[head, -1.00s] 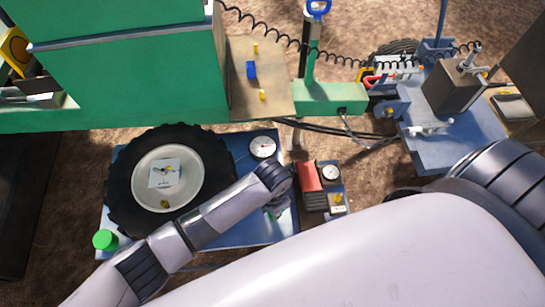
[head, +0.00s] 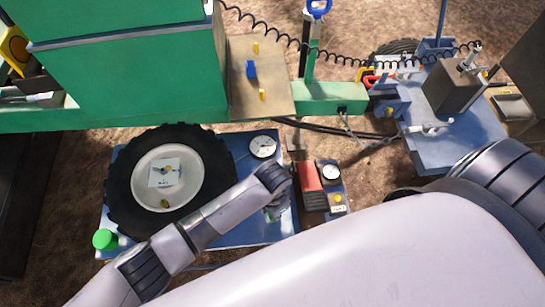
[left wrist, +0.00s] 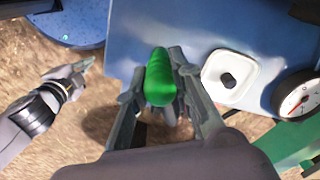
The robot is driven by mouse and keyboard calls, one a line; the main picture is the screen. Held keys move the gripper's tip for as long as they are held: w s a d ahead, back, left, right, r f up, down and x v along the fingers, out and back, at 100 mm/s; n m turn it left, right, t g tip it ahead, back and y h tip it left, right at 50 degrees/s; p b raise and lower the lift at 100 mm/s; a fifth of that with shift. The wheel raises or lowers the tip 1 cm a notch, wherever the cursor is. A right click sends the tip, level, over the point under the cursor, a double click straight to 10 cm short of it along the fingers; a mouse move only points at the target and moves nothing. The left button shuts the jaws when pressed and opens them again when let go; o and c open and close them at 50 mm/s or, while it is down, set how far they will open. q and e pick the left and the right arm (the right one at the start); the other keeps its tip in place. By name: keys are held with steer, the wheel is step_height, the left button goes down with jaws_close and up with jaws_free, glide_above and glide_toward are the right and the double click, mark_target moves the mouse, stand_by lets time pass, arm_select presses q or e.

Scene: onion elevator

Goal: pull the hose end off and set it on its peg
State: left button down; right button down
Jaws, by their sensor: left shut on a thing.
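My left gripper (left wrist: 160,92) is shut around a green rounded cylinder (left wrist: 160,78), which looks like the hose end. The fingers lie on both sides of it, over a blue panel (left wrist: 190,28). Whether it still sits on a fitting is hidden. In the head view the left gripper (head: 279,206) is over the right part of the blue platform (head: 235,228), mostly hidden by its wrist. A white square plate with a dark stub (left wrist: 228,79) lies right of the fingers; I cannot tell if this is the peg. My right gripper (left wrist: 78,75) shows at the left, its jaw state unclear.
A large tyre (head: 122,192) stands on the platform's left, with a green cap (head: 105,239) at its corner. A round gauge (head: 263,147) is behind my wrist. A red box (head: 310,177) and another gauge (head: 331,172) stand close to the right. A green machine (head: 140,75) stands behind.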

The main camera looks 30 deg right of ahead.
arm_select(q)
steer(key=shift+f, duration=0.1)
steer(key=c, duration=1.3)
jaws_free()
steer(key=o, duration=0.4)
steer(key=shift+c, duration=0.2)
step_height(320, 180, up, 7)
steer(key=p, duration=0.7)
steer(key=shift+p, duration=0.3)
